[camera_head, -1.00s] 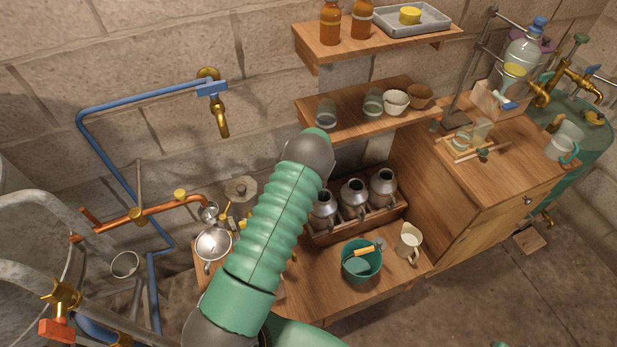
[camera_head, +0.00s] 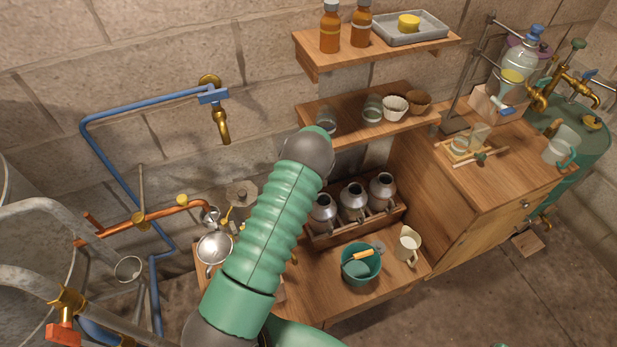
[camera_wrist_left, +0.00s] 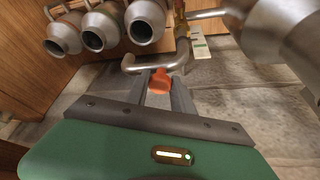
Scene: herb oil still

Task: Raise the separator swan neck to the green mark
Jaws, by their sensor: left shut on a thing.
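In the left wrist view, my left gripper (camera_wrist_left: 160,88) is shut on an orange tab (camera_wrist_left: 160,77). The tab sits at a bent steel tube (camera_wrist_left: 152,64), which looks like the separator swan neck, right at the fingertips. A pale strip with a green patch (camera_wrist_left: 200,45) stands just beyond and to the right; I cannot tell how the tube's height compares with it. In the head view my green left arm covers this part of the bench, so the gripper and swan neck are hidden there. My right gripper is in neither view.
Several metal cans stand in a wooden rack (camera_head: 310,243) behind my arm.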

